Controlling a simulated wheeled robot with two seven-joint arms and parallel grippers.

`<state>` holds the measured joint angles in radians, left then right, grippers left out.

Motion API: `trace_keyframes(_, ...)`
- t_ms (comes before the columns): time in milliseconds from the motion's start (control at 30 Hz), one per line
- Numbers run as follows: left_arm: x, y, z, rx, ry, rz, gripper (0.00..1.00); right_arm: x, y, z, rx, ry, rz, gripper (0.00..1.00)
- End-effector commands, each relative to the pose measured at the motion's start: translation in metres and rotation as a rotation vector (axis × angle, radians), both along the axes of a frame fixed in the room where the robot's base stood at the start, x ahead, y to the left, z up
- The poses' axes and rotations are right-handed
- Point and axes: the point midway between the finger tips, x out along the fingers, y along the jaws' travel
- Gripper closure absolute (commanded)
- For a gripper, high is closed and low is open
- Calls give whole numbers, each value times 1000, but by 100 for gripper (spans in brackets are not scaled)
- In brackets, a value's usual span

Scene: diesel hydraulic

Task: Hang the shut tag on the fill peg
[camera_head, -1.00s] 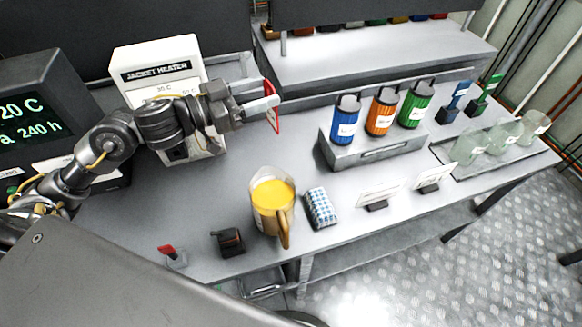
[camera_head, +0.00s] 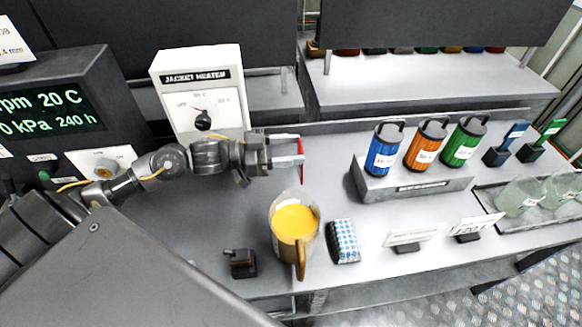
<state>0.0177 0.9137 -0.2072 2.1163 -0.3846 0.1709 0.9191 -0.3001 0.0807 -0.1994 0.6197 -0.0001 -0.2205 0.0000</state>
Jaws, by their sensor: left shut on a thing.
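My left gripper (camera_head: 288,152) reaches in from the left, above the bench and in front of the jacket heater. It is shut on a thin red tag (camera_head: 300,148), seen nearly edge-on at the fingertips, so any writing on it cannot be read. The tag is behind and above the jug of yellow liquid. No peg labelled fill can be made out in this view. My right gripper is not in view.
A glass jug (camera_head: 295,228) of yellow liquid stands near the front edge beside a checked cloth (camera_head: 343,241) and a small dark block (camera_head: 240,263). The white jacket heater (camera_head: 200,90) stands behind my arm. Blue (camera_head: 384,148), orange and green canisters stand on a grey riser (camera_head: 415,188).

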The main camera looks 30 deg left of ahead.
Motion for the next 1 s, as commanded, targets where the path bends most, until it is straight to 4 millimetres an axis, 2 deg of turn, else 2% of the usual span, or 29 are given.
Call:
trace_keyframes(133,0,0,-19,0,0,1,68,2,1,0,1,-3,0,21)
trace_keyframes(433,0,0,-29,1,1,0,68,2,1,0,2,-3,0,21)
trace_keyframes(700,0,0,-61,-1,-1,1,68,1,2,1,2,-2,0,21)
trace_keyframes(1000,0,0,-63,0,-1,0,68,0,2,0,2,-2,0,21)
